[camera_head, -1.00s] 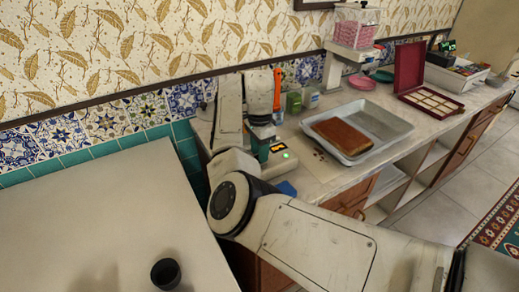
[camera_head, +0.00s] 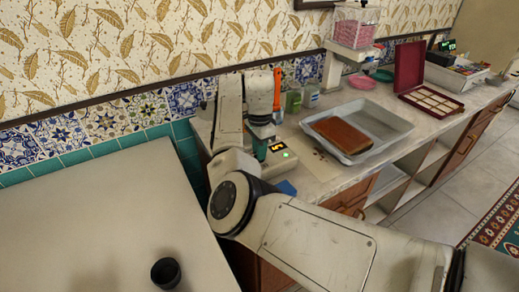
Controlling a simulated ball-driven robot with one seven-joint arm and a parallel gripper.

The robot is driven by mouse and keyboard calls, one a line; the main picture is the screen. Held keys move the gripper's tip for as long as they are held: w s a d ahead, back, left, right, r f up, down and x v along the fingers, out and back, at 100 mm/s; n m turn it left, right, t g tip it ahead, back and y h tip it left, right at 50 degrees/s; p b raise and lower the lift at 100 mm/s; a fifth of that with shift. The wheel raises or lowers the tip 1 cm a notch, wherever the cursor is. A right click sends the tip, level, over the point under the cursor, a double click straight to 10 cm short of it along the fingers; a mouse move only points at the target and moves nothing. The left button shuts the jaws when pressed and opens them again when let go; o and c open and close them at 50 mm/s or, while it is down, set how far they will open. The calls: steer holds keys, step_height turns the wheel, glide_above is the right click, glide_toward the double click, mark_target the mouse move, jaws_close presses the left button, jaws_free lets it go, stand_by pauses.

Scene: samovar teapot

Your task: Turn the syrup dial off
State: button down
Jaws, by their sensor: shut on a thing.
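A small pale appliance (camera_head: 284,158) with a lit orange display and a green light stands at the near left end of the counter. My gripper (camera_head: 260,155) points down at the left side of this appliance, its dark teal fingers close against it. The fingers are shut on what appears to be the syrup dial. The dial itself is hidden by the fingers and my arm, so its setting cannot be read.
A grey tray (camera_head: 389,120) holding a brown block (camera_head: 341,134) is right of the appliance. Green jars (camera_head: 294,101) stand behind. Further right are a pink-filled dispenser (camera_head: 354,28) and an open maroon box (camera_head: 411,62). A black cup (camera_head: 166,272) is on the white surface (camera_head: 90,220) at left.

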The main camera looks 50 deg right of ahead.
steer(key=shift+r+p, duration=0.1)
steer(key=shift+p, duration=0.2)
steer(key=n+p, duration=0.2)
steer(key=shift+r+n+p, duration=0.15)
steer(key=shift+n+p, duration=0.25)
steer(key=n+p, duration=0.4)
steer(key=n, duration=0.1)
steer(key=shift+n+p, duration=0.3)
steer(key=n+p, duration=0.3)
steer(key=n, duration=0.2)
steer(key=shift+w+n+p, duration=0.1)
steer(key=shift+n+p, duration=0.8)
steer(key=shift+n, duration=1.4)
steer(key=c, duration=1.2)
jaws_free()
steer(key=shift+f, duration=0.2)
steer(key=shift+o, duration=0.2)
step_height(320, 180, up, 11)
steer(key=b, duration=0.1)
steer(key=shift+b, duration=0.3)
